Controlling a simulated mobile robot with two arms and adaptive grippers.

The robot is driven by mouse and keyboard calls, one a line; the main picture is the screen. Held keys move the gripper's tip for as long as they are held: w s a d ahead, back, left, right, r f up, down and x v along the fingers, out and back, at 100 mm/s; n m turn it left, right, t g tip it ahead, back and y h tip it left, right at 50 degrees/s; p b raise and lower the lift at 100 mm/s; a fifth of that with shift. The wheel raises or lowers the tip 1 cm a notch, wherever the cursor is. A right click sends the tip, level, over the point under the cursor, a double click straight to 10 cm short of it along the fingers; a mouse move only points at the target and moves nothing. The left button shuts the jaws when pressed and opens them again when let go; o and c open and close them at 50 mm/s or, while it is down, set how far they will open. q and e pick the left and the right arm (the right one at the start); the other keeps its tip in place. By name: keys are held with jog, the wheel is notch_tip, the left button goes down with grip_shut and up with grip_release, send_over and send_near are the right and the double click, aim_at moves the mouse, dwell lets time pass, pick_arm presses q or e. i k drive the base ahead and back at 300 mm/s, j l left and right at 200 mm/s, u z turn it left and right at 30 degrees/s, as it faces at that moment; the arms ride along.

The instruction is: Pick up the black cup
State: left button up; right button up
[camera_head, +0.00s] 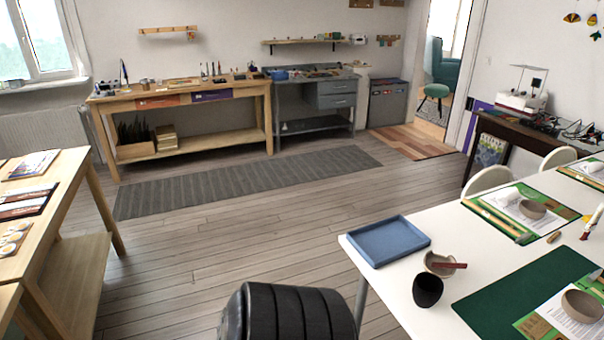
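The black cup (427,291) stands upright on the white table (408,315) at the lower right, close to the table's left edge. A grey-brown bowl (437,262) with a reddish stick-like tool (449,265) across it stands just behind the cup. The cup's front partly overlaps the bowl. Neither of my grippers shows in the head view, so nothing is seen holding the cup.
A blue tray (388,241) lies behind the bowl. A dark green mat (525,294) lies right of the cup, with another bowl (582,306) farther right. A black ribbed rounded object (290,312) is at the bottom centre. Wooden floor (230,240) is open beyond.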

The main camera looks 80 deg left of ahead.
aim_at(428, 288)
jog(key=u, duration=1.65)
